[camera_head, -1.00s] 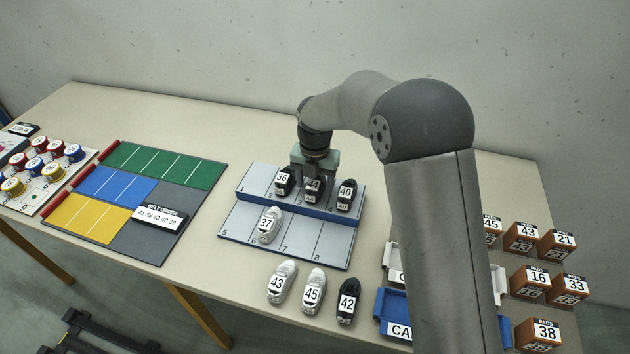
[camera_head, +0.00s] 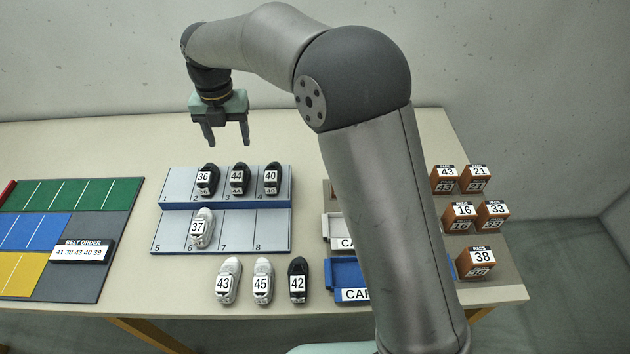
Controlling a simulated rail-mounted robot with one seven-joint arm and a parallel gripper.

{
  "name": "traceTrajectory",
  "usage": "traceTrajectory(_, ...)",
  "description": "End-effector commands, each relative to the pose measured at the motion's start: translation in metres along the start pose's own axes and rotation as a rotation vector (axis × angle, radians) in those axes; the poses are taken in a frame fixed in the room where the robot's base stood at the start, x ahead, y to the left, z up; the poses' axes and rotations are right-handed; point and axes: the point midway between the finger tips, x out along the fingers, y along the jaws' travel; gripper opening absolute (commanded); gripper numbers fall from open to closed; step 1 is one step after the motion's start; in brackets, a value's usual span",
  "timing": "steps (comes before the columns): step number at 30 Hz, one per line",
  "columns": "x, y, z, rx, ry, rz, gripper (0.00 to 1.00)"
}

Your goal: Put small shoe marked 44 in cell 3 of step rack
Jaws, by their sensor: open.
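The small black shoe marked 44 (camera_head: 239,179) stands in cell 3 of the step rack (camera_head: 176,188), in the raised back row. It is between black shoe 36 (camera_head: 208,180) in cell 2 and black shoe 40 (camera_head: 271,179) in cell 4. My gripper (camera_head: 227,142) is open and empty, with its fingers pointing down. It hangs above and behind the rack, apart from the shoes.
White shoe 37 (camera_head: 202,229) stands in front-row cell 6. Shoes 43 (camera_head: 228,281), 45 (camera_head: 263,281) and 42 (camera_head: 298,281) stand in front of the rack. Cell 1 and cells 5, 7 and 8 look empty. A coloured board (camera_head: 115,225) lies left; numbered boxes (camera_head: 482,260) stand right.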

Motion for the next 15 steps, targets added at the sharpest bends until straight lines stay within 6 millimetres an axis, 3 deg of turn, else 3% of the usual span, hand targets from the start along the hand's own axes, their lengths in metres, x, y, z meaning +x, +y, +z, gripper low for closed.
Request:
traceTrajectory(4, -0.002, -0.004, -0.001, 0.025, -0.002, -0.001, 0.6)
traceTrajectory(7, -0.009, -0.027, -0.005, 0.175, -0.009, -0.005, 0.6)
traceTrajectory(11, -0.023, -0.089, -0.027, 0.617, -0.026, -0.01, 0.6)
traceTrajectory(15, -0.03, -0.17, -0.072, 1.261, -0.044, -0.004, 0.6)
